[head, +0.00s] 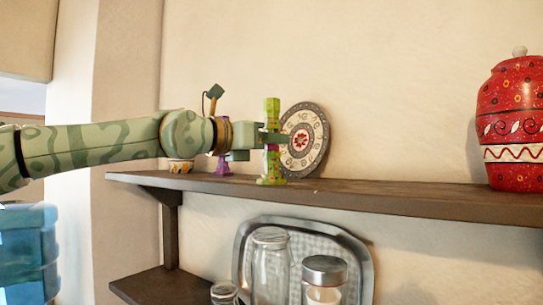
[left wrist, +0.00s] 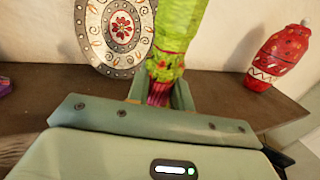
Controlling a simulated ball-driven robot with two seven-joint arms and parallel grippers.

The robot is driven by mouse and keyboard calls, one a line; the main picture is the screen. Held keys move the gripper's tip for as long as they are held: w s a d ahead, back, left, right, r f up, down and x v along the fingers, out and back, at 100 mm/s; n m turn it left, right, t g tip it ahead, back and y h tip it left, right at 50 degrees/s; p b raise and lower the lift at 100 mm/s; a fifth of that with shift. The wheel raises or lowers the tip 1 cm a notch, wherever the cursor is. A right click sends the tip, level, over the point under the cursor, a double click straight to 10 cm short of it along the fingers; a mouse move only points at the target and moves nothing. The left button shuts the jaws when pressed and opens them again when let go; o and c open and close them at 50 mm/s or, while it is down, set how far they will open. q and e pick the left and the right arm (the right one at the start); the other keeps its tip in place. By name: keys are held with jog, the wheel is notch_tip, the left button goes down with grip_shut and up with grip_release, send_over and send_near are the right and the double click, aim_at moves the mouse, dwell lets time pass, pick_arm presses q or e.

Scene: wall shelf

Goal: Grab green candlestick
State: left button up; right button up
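The green candlestick (head: 272,108) stands upright on the upper shelf, with a yellow-green patterned body and a purple-red middle. My left gripper (head: 272,139) reaches it from the left at mid-height. In the left wrist view, the candlestick (left wrist: 179,28) rises between the two fingers of the left gripper (left wrist: 160,92). The fingers are close together on both sides of its narrow striped part and look shut on it. Its base is hidden in the wrist view, but in the head view it rests on the shelf. My right gripper is not in view.
A round decorated plate (head: 306,128) leans on the wall just behind the candlestick. A purple candlestick (head: 222,166) and a small bowl (head: 181,166) are under my left arm. A red jar (head: 512,115) stands far right. The shelf (head: 400,193) between is clear; glass jars (head: 270,268) are below.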

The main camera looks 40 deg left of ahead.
pick_arm(q)
grip_shut()
jog(key=shift+w, duration=0.1)
